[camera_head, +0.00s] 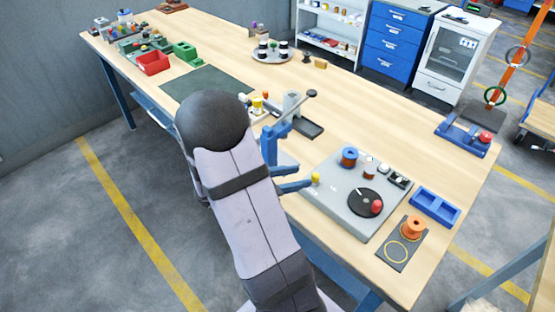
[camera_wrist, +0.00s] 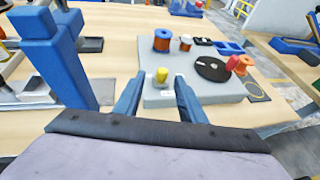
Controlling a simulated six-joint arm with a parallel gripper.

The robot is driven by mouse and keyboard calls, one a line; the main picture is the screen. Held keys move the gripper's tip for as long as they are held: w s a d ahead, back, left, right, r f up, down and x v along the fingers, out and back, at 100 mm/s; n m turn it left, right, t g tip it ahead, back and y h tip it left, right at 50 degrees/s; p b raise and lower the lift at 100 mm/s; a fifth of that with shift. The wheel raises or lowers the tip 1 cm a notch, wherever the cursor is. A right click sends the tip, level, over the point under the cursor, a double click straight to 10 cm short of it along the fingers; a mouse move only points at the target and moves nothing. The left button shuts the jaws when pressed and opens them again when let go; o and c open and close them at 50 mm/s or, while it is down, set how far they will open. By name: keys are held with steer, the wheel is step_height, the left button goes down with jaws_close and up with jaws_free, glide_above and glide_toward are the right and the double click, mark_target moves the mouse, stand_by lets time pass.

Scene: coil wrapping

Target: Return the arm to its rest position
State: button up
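My gripper (camera_head: 308,177) reaches over the left edge of the grey winding plate (camera_head: 338,199), its two blue fingers spread apart with nothing between them. The plate carries a black disc (camera_head: 363,203) with a red knob (camera_head: 377,206), a blue spool (camera_head: 349,157) and a smaller copper spool (camera_head: 369,171). My arm hides part of the table's near edge. No rest position is marked in view.
A blue post (camera_wrist: 52,55) stands close left of my gripper in the wrist view. Near it in the head view is a lever fixture (camera_head: 293,103). An orange spool (camera_head: 414,226) and blue tray (camera_head: 436,206) lie right of the plate. The dark green mat (camera_head: 207,85) is clear.

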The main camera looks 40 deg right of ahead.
steer(key=s+a+f+m+t+y, duration=0.1)
steer(key=a+m+y, duration=0.5)
steer(key=a, duration=0.8)
steer(key=s+a+m+t+y, duration=0.2)
steer(key=a+m+y, duration=0.5)
steer(key=a, duration=0.8)
steer(key=shift+s+a+f+m, duration=0.25)
steer(key=shift+f+m, duration=0.15)
steer(key=shift+m, duration=0.8)
steer(key=shift+f, duration=0.1)
step_height(320, 180, down, 9)
steer(key=b, duration=0.9)
steer(key=shift+f+b, duration=0.2)
steer(key=shift+b, duration=0.1)
